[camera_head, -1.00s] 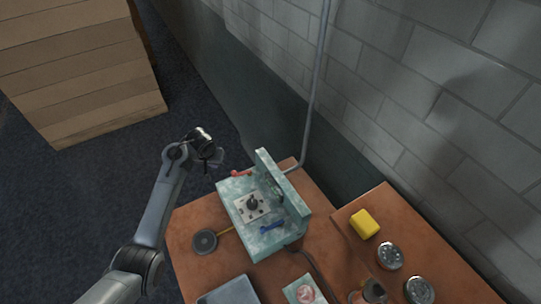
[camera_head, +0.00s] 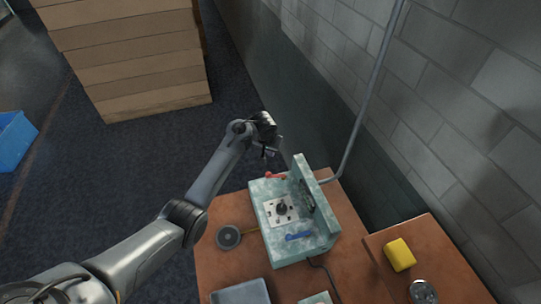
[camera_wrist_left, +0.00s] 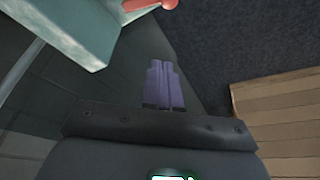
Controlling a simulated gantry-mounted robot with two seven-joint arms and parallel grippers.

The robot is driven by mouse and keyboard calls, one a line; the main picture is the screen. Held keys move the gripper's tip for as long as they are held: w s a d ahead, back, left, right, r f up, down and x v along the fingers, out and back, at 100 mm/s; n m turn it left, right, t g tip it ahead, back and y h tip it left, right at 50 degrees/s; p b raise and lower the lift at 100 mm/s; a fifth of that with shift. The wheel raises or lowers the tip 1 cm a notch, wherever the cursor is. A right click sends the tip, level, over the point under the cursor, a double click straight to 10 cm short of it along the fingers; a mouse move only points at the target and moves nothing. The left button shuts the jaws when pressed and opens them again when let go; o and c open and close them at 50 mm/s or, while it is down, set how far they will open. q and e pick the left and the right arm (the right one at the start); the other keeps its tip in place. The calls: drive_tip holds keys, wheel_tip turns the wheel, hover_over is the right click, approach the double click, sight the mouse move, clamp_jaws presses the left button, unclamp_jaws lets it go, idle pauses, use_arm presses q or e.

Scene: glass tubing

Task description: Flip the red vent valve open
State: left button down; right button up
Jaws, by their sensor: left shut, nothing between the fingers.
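The red vent valve (camera_head: 275,176) is a small red lever at the far left edge of the pale green panel box (camera_head: 264,192). In the left wrist view the red lever (camera_wrist_left: 150,4) shows at the top edge, cut off by the frame, beside the box's pale corner (camera_wrist_left: 85,30). My left gripper (camera_head: 274,149) hangs just beyond the red lever, apart from it. In the left wrist view its two purple-grey fingers (camera_wrist_left: 163,80) are together with nothing between them. My right gripper is not in view.
A black knob (camera_head: 282,208) and a blue lever (camera_head: 298,236) are on the box. A round dark dial (camera_head: 229,237) and a grey tray (camera_head: 240,293) are on the brown table (camera_head: 209,268). A yellow block (camera_head: 399,254) is at right. Stacked boxes (camera_head: 140,60) stand behind.

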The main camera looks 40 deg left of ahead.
sight(276, 176)
use_arm(q)
drive_tip(key=shift+s+d+f+p, duration=0.1)
drive_tip(key=shift+s+f+p, duration=0.05)
drive_tip(key=shift+f, duration=1.3)
drive_tip(key=shift+s+a+f+p, duration=0.1)
drive_tip(key=shift+s+f+p, duration=0.1)
drive_tip(key=shift+f, duration=1.2)
drive_tip(key=shift+s+d+f+p, duration=0.1)
drive_tip(key=shift+s+f+p, duration=0.05)
drive_tip(key=shift+f, duration=1.3)
drive_tip(key=shift+r, duration=0.1)
